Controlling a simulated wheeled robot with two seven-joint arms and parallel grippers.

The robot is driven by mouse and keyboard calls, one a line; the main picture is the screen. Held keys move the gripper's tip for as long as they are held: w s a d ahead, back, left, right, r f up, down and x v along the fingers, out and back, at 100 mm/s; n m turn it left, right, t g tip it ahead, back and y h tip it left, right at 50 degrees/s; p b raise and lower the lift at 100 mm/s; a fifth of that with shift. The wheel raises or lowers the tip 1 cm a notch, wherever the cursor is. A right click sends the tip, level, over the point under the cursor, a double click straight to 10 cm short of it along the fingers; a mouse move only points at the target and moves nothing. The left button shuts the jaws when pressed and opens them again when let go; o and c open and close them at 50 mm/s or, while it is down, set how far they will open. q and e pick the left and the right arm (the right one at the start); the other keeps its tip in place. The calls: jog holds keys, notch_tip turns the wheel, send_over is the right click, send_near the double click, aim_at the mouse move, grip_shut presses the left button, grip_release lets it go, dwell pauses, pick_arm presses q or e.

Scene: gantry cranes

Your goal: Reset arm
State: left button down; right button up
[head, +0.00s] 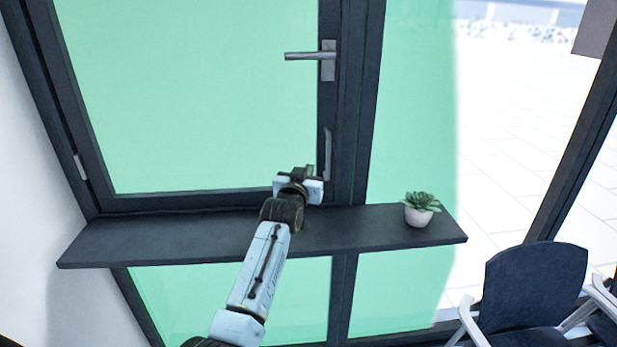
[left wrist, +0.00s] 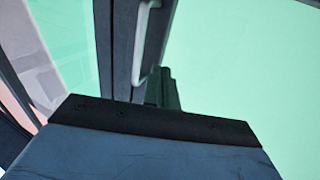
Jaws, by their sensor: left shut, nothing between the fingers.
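My left gripper (head: 297,171) is shut and empty at the end of my raised left arm. In the head view it appears over the lower frame of the window, just above the dark shelf (head: 160,240) and left of the vertical pull handle (head: 327,153). I cannot tell whether it touches the frame. In the left wrist view the gripper's dark fingers (left wrist: 162,88) stick up behind the wrist housing, beside the pale handle (left wrist: 143,45). My right gripper is in neither view.
A lever handle (head: 312,55) sits higher on the window frame. A potted succulent (head: 420,210) stands near the shelf's right end. A dark chair (head: 530,290) stands at the lower right. A white wall (head: 35,190) is at the left.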

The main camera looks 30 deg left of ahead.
pick_arm(q)
jog(key=s+d+f+m+g+h, duration=0.1)
jog(key=s+d+f+g, duration=0.2)
jog(key=s+f, duration=0.65)
jog(key=s+d+f+m+g+h, duration=0.1)
jog(key=s+d+f+g, duration=0.4)
jog(key=s, duration=0.8)
jog(key=s+d+f+m+g+h, duration=0.1)
jog(key=s+d+f+g, duration=0.15)
jog(key=s, duration=0.95)
jog(key=s+d+f+m+g+h, duration=0.1)
jog(key=s+f+g, duration=0.25)
jog(key=s, duration=0.85)
notch_tip(320, 180, down, 25)
jog(key=s+g+b, duration=0.1)
jog(key=b, duration=0.1)
jog(key=s+a+f+g+b, duration=0.1)
jog(key=s+a+f, duration=0.2)
jog(key=s+f, duration=1.4)
jog(key=shift+s+f+m+g+y+b, duration=0.2)
jog(key=shift+f+m+g+y+b, duration=0.1)
